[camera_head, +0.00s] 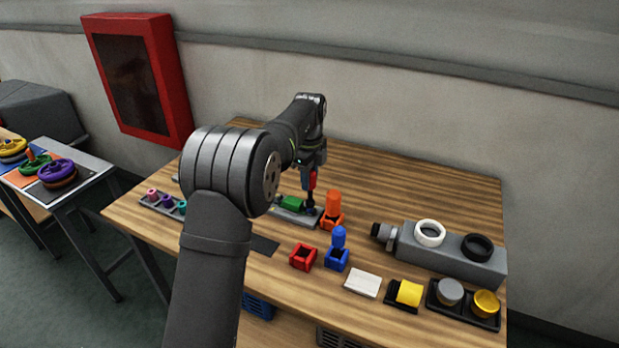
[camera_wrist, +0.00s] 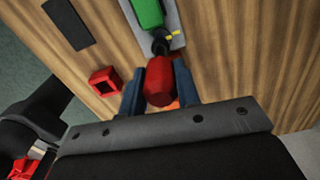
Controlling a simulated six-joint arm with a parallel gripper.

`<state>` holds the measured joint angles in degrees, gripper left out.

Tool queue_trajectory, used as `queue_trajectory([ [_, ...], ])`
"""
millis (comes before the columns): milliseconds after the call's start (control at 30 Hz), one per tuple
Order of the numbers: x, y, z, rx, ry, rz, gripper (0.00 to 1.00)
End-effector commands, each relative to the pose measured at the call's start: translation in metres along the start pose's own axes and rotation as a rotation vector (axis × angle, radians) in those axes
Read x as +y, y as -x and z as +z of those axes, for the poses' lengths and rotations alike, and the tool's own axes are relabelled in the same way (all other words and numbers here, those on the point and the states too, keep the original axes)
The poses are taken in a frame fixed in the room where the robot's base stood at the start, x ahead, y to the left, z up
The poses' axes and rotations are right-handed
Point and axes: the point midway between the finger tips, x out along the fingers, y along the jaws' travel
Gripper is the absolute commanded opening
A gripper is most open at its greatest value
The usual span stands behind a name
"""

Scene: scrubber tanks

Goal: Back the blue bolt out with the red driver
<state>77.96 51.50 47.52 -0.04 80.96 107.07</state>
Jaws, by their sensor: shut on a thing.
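My gripper (camera_head: 314,162) points down over the grey fixture plate (camera_wrist: 178,41) and is shut on the red driver (camera_head: 312,180). In the wrist view the red driver (camera_wrist: 159,82) sits between my two blue-grey fingers (camera_wrist: 158,92). Its dark lower end (camera_wrist: 160,46) reaches down to the plate beside the green block (camera_wrist: 147,12). The green block also shows in the head view (camera_head: 292,203). The red holder (camera_head: 303,257) stands empty.
Close to the right stand an orange driver (camera_head: 333,202) in its orange holder and a blue driver (camera_head: 338,238) in its blue holder. A tray (camera_head: 150,206) with small coloured pieces is left. A grey housing (camera_head: 450,259) with rings and a black tray (camera_head: 464,312) are right.

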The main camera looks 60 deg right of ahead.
Motion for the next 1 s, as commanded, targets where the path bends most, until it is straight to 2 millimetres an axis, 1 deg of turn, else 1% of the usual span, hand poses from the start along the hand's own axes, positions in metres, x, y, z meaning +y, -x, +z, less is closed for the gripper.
queue_trajectory([
  [167,-0.0002,0.0002,0.0000,0.000,-0.067,0.000,0.00],
  [800,-0.0015,0.0002,-0.0006,0.000,-0.787,0.000,0.00],
  [900,-0.0017,0.0002,-0.0007,0.000,-0.874,0.000,0.00],
  [1000,-0.0017,0.0002,-0.0007,0.000,-0.920,0.000,0.00],
])
